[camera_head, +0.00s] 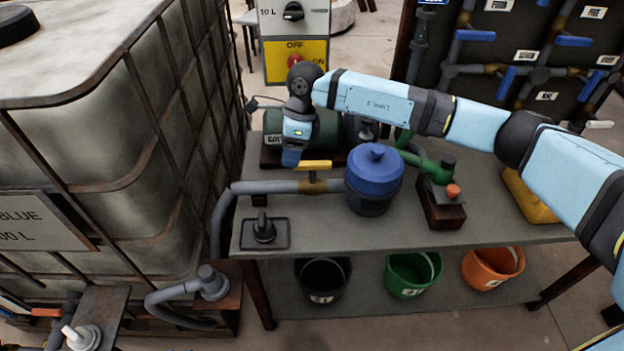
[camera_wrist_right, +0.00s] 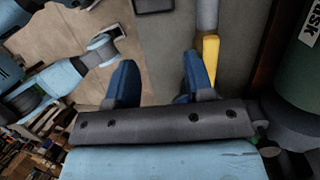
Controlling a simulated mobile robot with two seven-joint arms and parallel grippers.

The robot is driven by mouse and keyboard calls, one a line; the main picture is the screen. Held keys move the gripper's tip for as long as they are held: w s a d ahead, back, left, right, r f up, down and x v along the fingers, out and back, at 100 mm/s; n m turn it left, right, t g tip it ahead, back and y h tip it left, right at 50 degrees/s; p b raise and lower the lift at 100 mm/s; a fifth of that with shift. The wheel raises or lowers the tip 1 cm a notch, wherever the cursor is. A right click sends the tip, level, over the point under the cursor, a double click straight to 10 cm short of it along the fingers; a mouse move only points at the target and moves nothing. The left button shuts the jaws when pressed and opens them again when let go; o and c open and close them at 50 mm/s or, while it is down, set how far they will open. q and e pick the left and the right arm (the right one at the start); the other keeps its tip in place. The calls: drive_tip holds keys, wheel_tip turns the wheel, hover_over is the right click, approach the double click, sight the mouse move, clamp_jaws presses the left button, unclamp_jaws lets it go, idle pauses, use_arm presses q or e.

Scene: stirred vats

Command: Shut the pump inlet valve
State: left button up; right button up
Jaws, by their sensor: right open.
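The valve on the grey pipe (camera_head: 262,187) has a yellow lever (camera_head: 313,165), which I take for the pump inlet valve. The lever lies roughly along the pipe, left of the blue-lidded canister (camera_head: 374,172). My right gripper (camera_head: 291,158) points down just beside the lever's left end. In the wrist view its two blue fingers (camera_wrist_right: 160,85) are apart with nothing held between them. The yellow lever (camera_wrist_right: 210,62) shows there beside the right-hand finger, which partly covers its near end. I cannot tell whether they touch.
A green tank (camera_head: 315,138) stands behind the gripper on the grey bench (camera_head: 330,232). A caged vat (camera_head: 110,150) fills the left side. Buckets sit below.

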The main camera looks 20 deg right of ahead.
sight(313, 163)
drive_tip(key=w+d+r+t+h, duration=0.1)
drive_tip(key=w+d+r+h, duration=0.1)
drive_tip(key=w+d+h, duration=0.3)
drive_tip(key=f, duration=0.4)
drive_tip(key=s+d+f+y, duration=0.1)
drive_tip(key=f, duration=0.4)
drive_tip(key=f+y+b, duration=0.1)
drive_tip(key=f, duration=0.3)
drive_tip(key=shift+s+d+f, duration=0.15)
drive_tip(key=shift+s+f, duration=0.05)
clamp_jaws()
